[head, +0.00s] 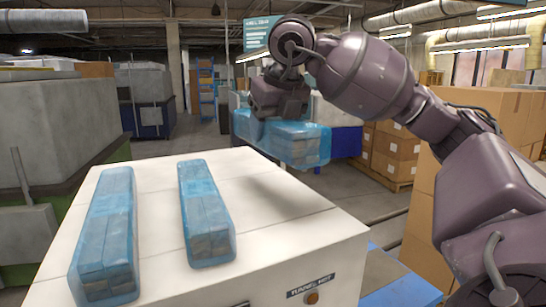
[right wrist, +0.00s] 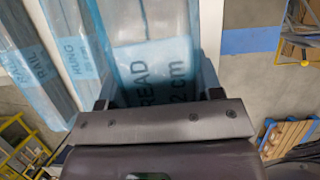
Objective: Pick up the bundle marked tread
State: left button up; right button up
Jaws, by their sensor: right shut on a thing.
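The bundle marked tread (head: 300,145) is a blue-wrapped pack of pale wood pieces. My left gripper is in neither view.
Two other blue-wrapped bundles, a left one (head: 107,235) and a right one (head: 205,215), lie on the white tunnel top (head: 150,182). In the wrist view a neighbour reads "RUNG" (right wrist: 78,55), another "RAIL" (right wrist: 25,65). Cartons (head: 500,110) stand at right.

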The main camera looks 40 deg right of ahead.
aim_at(272, 119)
notch_tip(272, 119, up, 9)
jog(key=shift+p, duration=0.4)
jog(key=shift+a, duration=0.1)
